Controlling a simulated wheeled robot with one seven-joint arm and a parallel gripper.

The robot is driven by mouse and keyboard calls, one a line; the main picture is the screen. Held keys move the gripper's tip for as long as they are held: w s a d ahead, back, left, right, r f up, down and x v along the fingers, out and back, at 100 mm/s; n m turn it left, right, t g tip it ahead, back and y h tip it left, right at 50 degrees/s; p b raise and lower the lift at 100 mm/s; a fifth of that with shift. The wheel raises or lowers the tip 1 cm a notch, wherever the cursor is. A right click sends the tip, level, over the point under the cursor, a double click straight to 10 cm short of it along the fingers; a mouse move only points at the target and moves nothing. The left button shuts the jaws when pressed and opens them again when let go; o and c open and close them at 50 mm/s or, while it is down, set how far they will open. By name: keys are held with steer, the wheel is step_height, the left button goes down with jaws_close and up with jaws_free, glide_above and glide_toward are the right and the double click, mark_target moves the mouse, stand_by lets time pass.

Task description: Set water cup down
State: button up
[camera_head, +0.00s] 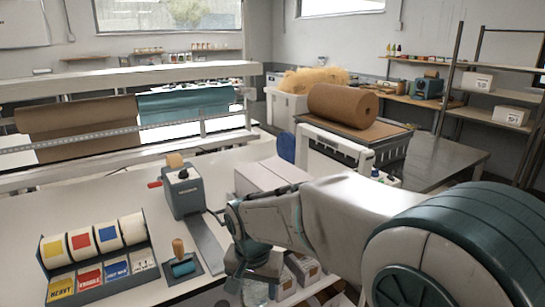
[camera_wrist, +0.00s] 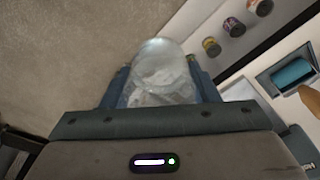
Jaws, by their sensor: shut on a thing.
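My gripper (camera_wrist: 160,85) is shut on a clear water cup (camera_wrist: 163,70), with a finger on each side of it. The cup looks translucent in the wrist view, with pale patches inside; its water level cannot be told. In the head view my gripper (camera_head: 258,272) points down near the front edge of the white worktable (camera_head: 215,285), and the cup (camera_head: 255,294) shows faintly below it, partly cut off by the frame. In the wrist view, beige floor lies behind the cup, with the table edge to its right.
A roller with a wooden handle (camera_head: 181,262), a grey dispenser (camera_head: 184,190) and a label-roll rack (camera_head: 97,255) stand on the table left of my gripper. White boxes (camera_head: 270,175) stand behind it. Small jars (camera_wrist: 234,27) line a pale surface in the wrist view.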

steer(key=w+d+f+n, duration=0.1)
steer(key=w+d+f, duration=0.4)
steer(key=d, duration=0.4)
steer(key=w+d+f+n, duration=0.1)
steer(key=w+d+f, duration=0.4)
steer(key=d, duration=0.4)
steer(key=s+f, duration=0.3)
steer(key=f, duration=0.8)
steer(key=shift+d+n, duration=0.25)
steer(key=shift+n, duration=0.05)
steer(key=shift+d, duration=0.1)
